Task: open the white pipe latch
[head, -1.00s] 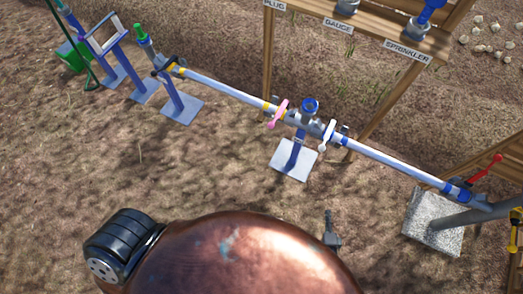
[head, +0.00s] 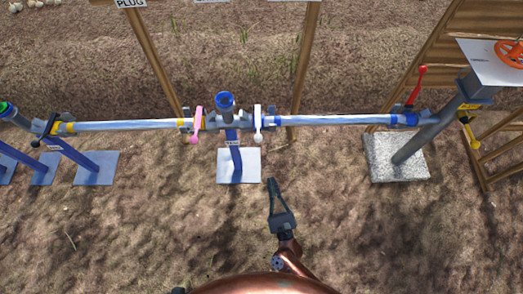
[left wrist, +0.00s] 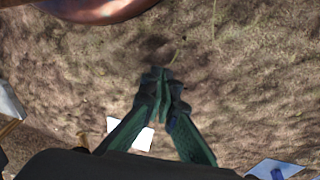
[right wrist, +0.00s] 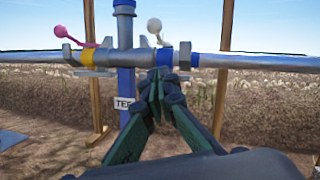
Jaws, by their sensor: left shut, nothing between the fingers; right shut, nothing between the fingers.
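The white pipe latch (head: 257,122) is a white lever with a round knob on the pipe, just right of the blue-topped tee post (head: 226,108). In the right wrist view the white latch (right wrist: 156,30) stands up from the pipe, its knob above the coupling. My right gripper (head: 270,181) is in front of and below the latch in the head view, apart from it. In the right wrist view its closed fingertips (right wrist: 160,72) overlap the pipe just below the latch; contact cannot be told. My left gripper (left wrist: 158,72) is shut and empty over bare ground.
A pink latch (head: 196,125) sits left of the tee post. A red lever (head: 416,86) and a yellow lever (head: 470,134) are at the right near a grey pipe. A concrete block (head: 398,158) stands below. Ground before the pipe is mostly clear.

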